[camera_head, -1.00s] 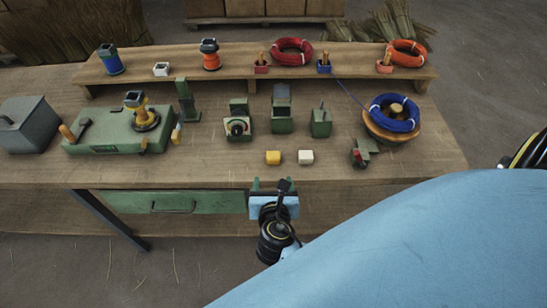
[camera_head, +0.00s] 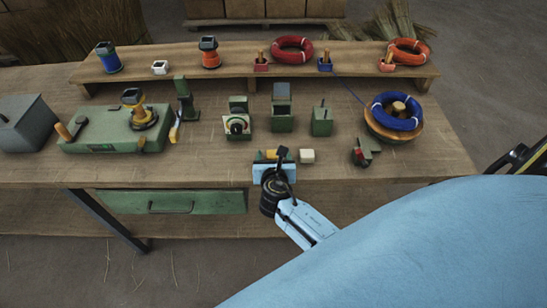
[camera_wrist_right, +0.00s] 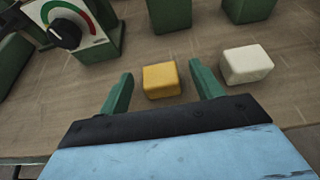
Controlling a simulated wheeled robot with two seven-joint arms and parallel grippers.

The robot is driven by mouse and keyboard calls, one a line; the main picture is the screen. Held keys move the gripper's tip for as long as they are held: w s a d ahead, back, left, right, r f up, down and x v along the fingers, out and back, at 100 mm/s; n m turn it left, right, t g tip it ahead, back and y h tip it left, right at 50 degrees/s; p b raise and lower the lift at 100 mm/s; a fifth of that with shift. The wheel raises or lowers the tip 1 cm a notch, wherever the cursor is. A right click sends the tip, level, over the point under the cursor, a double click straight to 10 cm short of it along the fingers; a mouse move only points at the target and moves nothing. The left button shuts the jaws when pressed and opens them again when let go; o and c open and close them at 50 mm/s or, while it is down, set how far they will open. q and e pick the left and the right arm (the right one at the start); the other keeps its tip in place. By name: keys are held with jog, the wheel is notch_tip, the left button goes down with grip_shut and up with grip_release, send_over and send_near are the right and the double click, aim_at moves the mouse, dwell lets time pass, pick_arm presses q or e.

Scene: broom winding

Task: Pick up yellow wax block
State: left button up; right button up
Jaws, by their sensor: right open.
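The yellow wax block (camera_wrist_right: 161,80) sits on the workbench. In the right wrist view it lies between the green fingers of my right gripper (camera_wrist_right: 160,95), near their tips, with a gap on each side. My right gripper (camera_head: 272,157) is open and empty at the bench's front edge. In the head view the yellow wax block (camera_head: 271,154) is partly hidden by the gripper. A white block (camera_head: 307,156) stands just right of it and also shows in the right wrist view (camera_wrist_right: 246,64), outside the right finger. My left gripper is not in view.
A green dial device (camera_head: 237,125) and green holders (camera_head: 282,122) stand behind the blocks. A blue coil (camera_head: 397,111) on a wooden spool is at the right. A green machine (camera_head: 116,135) is at the left. The bench front left of the blocks is clear.

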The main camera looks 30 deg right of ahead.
jog(key=shift+c, duration=0.2)
jog(key=c, duration=1)
